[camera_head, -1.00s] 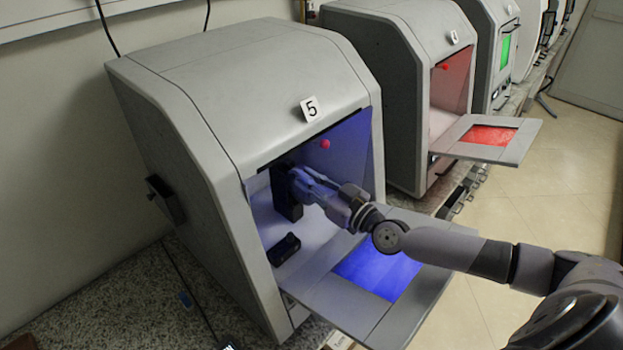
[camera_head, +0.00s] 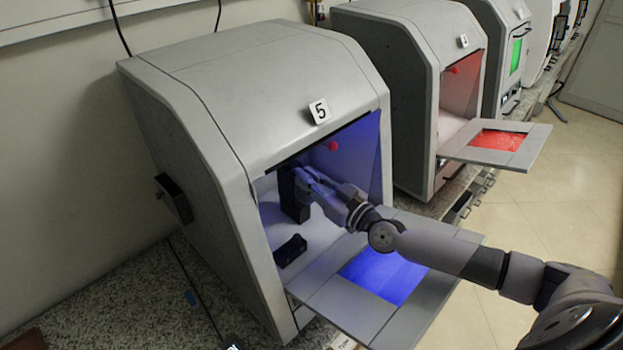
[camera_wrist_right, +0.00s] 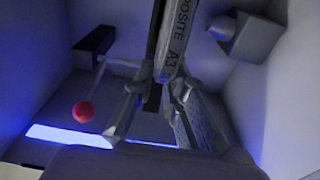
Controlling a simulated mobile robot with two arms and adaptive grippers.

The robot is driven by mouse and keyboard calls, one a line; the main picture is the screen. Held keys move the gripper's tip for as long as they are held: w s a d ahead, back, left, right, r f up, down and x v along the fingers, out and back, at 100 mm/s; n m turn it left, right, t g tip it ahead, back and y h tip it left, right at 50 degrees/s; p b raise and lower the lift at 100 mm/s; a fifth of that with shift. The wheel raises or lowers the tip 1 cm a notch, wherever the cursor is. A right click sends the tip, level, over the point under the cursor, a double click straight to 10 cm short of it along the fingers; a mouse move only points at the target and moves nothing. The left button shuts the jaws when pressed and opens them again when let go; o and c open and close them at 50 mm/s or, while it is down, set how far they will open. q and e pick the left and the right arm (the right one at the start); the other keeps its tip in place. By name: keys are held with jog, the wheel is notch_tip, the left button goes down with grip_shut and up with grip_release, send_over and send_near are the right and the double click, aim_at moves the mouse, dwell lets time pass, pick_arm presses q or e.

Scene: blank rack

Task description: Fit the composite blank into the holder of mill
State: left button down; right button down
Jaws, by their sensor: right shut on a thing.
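The mill (camera_head: 230,100) marked 5 stands open, its chamber lit blue. My right gripper (camera_head: 304,180) reaches into the chamber near a dark upright block (camera_head: 291,192) at the back, which may be the holder. In the right wrist view my right gripper (camera_wrist_right: 166,85) is shut on the composite blank (camera_wrist_right: 174,45), a grey bar lettered "POSITE A3". The blank runs up between the fingers, and its far end is out of frame. Whether it touches a holder cannot be seen. My left gripper is not in view.
The lowered door (camera_head: 400,300) with a blue window lies under my right arm. A small black block (camera_head: 290,250) sits on the chamber floor. A red ball (camera_wrist_right: 84,111) shows beside the gripper. A second mill (camera_head: 405,90), lit red, stands open to the right.

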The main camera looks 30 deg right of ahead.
jog(key=shift+w, duration=0.1)
jog(key=c, duration=1.5)
grip_release()
jog(key=shift+c, duration=0.2)
jog(key=shift+f, duration=0.1)
notch_tip(320, 180, up, 10)
jog(key=shift+r, duration=0.1)
